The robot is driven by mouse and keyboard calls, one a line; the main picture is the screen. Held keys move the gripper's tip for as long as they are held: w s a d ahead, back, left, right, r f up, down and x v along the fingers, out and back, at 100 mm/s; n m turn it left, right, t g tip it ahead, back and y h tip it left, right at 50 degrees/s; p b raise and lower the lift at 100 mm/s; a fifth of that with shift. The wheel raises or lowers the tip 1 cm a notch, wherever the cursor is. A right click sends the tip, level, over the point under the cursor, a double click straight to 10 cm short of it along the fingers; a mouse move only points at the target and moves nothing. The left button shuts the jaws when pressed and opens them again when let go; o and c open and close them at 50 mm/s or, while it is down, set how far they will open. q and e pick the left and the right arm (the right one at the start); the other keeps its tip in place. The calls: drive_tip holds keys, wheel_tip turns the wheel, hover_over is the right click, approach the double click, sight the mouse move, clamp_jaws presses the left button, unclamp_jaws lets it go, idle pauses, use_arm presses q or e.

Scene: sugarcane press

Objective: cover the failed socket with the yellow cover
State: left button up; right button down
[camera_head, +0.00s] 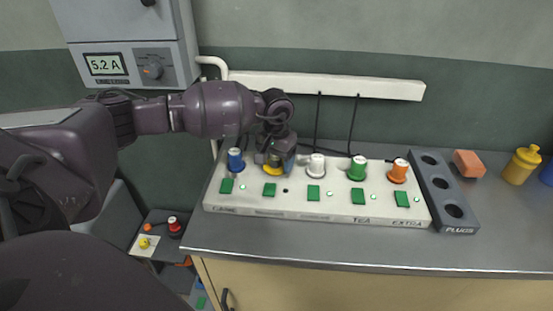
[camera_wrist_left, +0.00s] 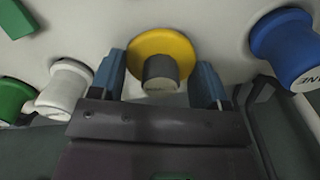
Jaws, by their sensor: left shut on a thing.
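The yellow cover (camera_head: 268,171), a round disc with a dark grey knob, is at the second socket from the left on the white socket strip (camera_head: 300,209). In the left wrist view the cover (camera_wrist_left: 178,44) lies against or very near the strip's face; any gap cannot be told. My left gripper (camera_head: 275,163) is shut on the cover, its blue fingers either side of the grey knob (camera_wrist_left: 161,73). The failed socket is hidden beneath the cover. The small lamp (camera_head: 285,190) by that position is dark, while the other lamps glow. My right gripper is not in view.
A blue plug (camera_head: 235,161) stands close left of my gripper, a white plug (camera_head: 316,166) close right. Green (camera_head: 357,168) and orange (camera_head: 399,171) plugs follow. A grey plug holder (camera_head: 443,192), orange block (camera_head: 469,163) and yellow bottle (camera_head: 521,165) stand right. The front counter is clear.

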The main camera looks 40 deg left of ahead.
use_arm(q)
drive_tip(key=shift+f, duration=0.3)
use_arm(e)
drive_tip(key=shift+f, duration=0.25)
use_arm(q)
drive_tip(key=o, duration=0.6)
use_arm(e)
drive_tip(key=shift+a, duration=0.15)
use_arm(q)
drive_tip(key=shift+r, duration=0.15)
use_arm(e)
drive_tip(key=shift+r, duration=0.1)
use_arm(q)
drive_tip(key=shift+r+p, duration=0.4)
drive_tip(key=shift+r, duration=1.5)
drive_tip(key=shift+r+p, duration=0.6)
drive_tip(key=shift+r, duration=2.9)
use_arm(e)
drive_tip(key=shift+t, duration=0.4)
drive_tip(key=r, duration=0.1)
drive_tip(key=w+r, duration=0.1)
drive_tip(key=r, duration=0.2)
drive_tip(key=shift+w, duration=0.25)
use_arm(q)
drive_tip(key=shift+s+f, duration=0.1)
drive_tip(key=shift+s, duration=0.05)
